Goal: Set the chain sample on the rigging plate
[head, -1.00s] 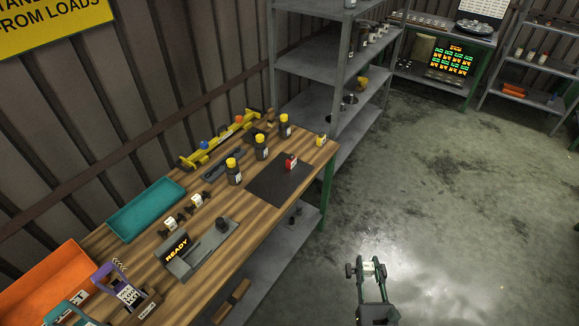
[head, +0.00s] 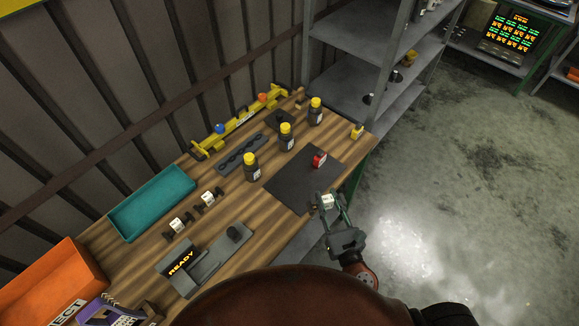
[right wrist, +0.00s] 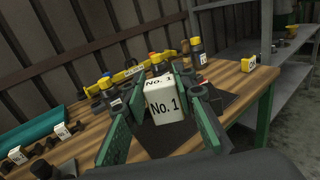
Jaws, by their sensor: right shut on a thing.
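My right gripper (head: 331,208) is shut on a white block marked "No. 1" (right wrist: 164,108), which I take for the chain sample. It also shows in the head view (head: 327,201), in front of the near right edge of a dark flat plate (head: 290,190). I take this plate for the rigging plate, but cannot be sure. It lies on the wooden bench with a small red tagged piece (head: 319,160) on it. The block looks held above bench height, apart from the plate. In the right wrist view the fingers hide part of the plate. My left gripper is not in view.
Yellow-capped bottles (head: 286,137) stand behind the plate. Two white-tagged dark pieces (head: 207,199) lie left, near a teal tray (head: 151,203) and a grey READY device (head: 185,270). A yellow tagged piece (head: 357,132) sits at the bench's right end. Metal shelves (head: 345,58) stand beyond.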

